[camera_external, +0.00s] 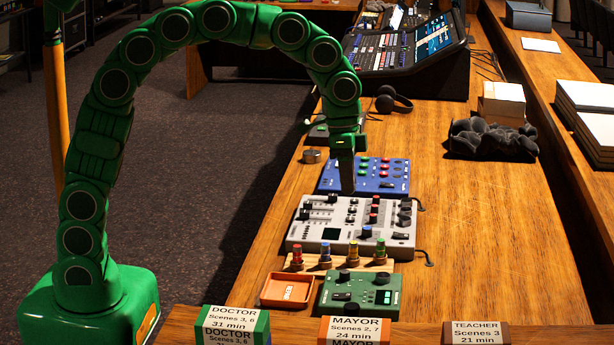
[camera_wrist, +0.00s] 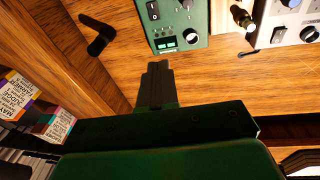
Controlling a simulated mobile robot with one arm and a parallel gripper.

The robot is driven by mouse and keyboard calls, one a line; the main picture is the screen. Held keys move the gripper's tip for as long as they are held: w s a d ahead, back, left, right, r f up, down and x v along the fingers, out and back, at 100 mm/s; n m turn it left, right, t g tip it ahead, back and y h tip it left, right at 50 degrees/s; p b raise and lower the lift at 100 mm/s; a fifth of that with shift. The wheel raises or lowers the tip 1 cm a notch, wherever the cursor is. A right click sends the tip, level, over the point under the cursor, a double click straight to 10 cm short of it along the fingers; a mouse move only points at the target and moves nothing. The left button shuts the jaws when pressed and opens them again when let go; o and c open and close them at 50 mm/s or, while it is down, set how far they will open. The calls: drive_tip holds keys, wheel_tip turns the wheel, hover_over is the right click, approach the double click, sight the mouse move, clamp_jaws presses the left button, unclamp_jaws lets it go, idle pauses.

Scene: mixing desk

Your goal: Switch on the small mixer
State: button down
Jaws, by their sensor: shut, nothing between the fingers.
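The pictures do not label which unit is the small mixer. A grey mixer (camera_external: 318,238) with faders and knobs lies mid-desk, and a corner of it shows in the wrist view (camera_wrist: 283,14). The rocker's position is unclear. My gripper (camera_external: 347,190) is shut and empty, pointing down above the desk; its tips (camera_wrist: 157,66) appear below the green unit in the wrist view.
A blue panel (camera_external: 335,177) lies behind the grey mixer. Colored pegs on a wooden strip (camera_external: 375,263) and an orange tray (camera_external: 286,290) sit close to the green unit. Labelled boxes (camera_external: 237,322) line the front edge.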

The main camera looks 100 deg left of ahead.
drive_tip(key=w+a+f+t, duration=0.1)
drive_tip(key=w+a+f, duration=0.15)
drive_tip(key=a, duration=0.35)
drive_tip(key=w+a+f, duration=0.1)
drive_tip(key=w+a, duration=0.2)
drive_tip(key=a, duration=0.3)
drive_tip(key=y, duration=0.2)
hover_over(396, 234)
drive_tip(key=s, duration=0.3)
wheel_tip(396, 234, down, 4)
drive_tip(key=shift+w+a+f+n+t, duration=0.1)
drive_tip(key=shift+w+a+n+t, duration=0.05)
drive_tip(key=shift+w+n+t, duration=0.2)
drive_tip(key=shift+s, duration=0.1)
drive_tip(key=x, duration=0.4)
drive_tip(key=s+x, duration=0.1)
drive_tip(key=x, duration=0.8)
drive_tip(key=shift+s+d+f, duration=0.1)
drive_tip(key=shift+s+d, duration=0.1)
drive_tip(key=shift+d, duration=0.05)
drive_tip(key=shift+f, duration=0.5)
